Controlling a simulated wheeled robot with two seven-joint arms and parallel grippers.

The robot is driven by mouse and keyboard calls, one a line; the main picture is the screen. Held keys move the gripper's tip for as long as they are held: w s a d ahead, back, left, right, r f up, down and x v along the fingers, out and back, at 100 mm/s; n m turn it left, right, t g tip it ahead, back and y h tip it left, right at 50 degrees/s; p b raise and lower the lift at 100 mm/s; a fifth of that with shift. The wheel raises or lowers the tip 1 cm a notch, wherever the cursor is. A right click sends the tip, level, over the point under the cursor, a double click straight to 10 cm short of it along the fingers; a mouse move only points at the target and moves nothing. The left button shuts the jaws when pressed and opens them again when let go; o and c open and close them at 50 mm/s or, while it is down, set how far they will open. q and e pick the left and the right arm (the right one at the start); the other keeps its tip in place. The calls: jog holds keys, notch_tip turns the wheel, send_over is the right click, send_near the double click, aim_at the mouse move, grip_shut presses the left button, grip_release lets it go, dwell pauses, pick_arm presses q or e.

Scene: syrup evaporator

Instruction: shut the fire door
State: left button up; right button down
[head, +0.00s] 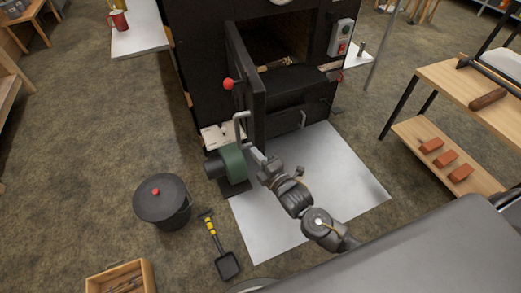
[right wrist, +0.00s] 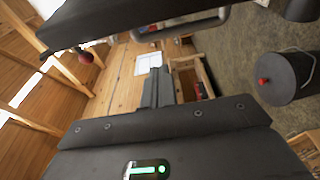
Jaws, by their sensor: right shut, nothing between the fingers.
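The fire door (head: 259,105) is a dark panel on the black evaporator, standing wide open and swung outward. It has a red ball knob (head: 228,84) and a grey bar handle (head: 238,122) on its outer face. My right gripper (head: 256,155) is shut and empty, low by the door's near edge; contact cannot be told. In the right wrist view, its shut fingers (right wrist: 157,88) show below the dark door (right wrist: 120,18), with the red knob (right wrist: 85,57) at left. My left gripper is not in view.
The firebox opening (head: 275,45) holds wood. A green blower (head: 234,163) stands left of my right gripper. A lidded black bucket (head: 162,203) and a small shovel (head: 226,262) are on the floor at left. A metal floor sheet (head: 345,185) lies clear at right.

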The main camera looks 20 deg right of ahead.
aim_at(254, 138)
pick_arm(q)
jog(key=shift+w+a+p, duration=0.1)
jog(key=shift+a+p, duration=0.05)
jog(key=shift+p, duration=0.55)
pick_arm(e)
jog(key=shift+w+d+f, duration=0.1)
jog(key=shift+w+d, duration=0.15)
jog(key=shift+w, duration=1)
jog(key=shift+w+d+f, duration=0.1)
jog(key=shift+w+d, duration=0.15)
jog(key=shift+w, duration=1)
jog(key=shift+w+d+f, duration=0.1)
jog(key=shift+w+d, duration=0.15)
jog(key=shift+w, duration=1)
